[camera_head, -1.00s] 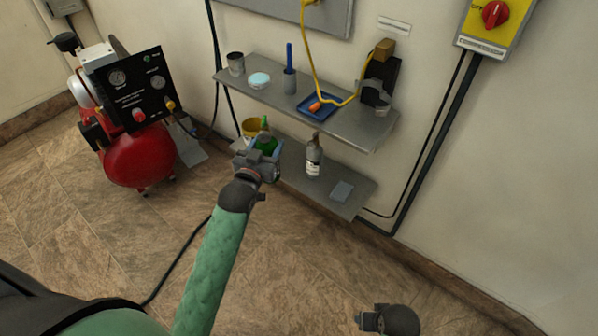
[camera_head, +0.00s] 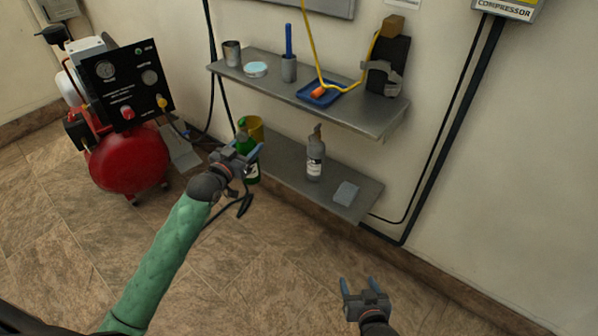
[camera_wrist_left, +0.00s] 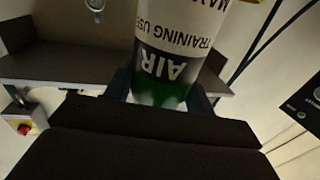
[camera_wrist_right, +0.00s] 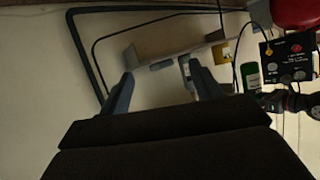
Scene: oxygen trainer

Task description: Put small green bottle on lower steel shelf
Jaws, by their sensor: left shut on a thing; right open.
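The small green bottle (camera_head: 250,166) is upright in my left gripper (camera_head: 240,157), which is shut on it at the left end of the lower steel shelf (camera_head: 281,182). Its white label reading "AIR" and "TRAINING USE" fills the middle of the left wrist view (camera_wrist_left: 175,40). In the head view my gripper hides part of the bottle, and I cannot tell whether its base touches the shelf. My right gripper (camera_head: 362,285) is open and empty above the floor at the lower right. The right wrist view also shows the green bottle (camera_wrist_right: 251,76).
The lower shelf holds a yellow cup (camera_head: 257,128), a grey bottle (camera_head: 315,160) and a grey-blue block (camera_head: 346,193). The upper shelf (camera_head: 345,112) overhangs it, carrying a blue tray (camera_head: 318,95) and a can (camera_head: 232,53). A red compressor (camera_head: 130,160) stands at left.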

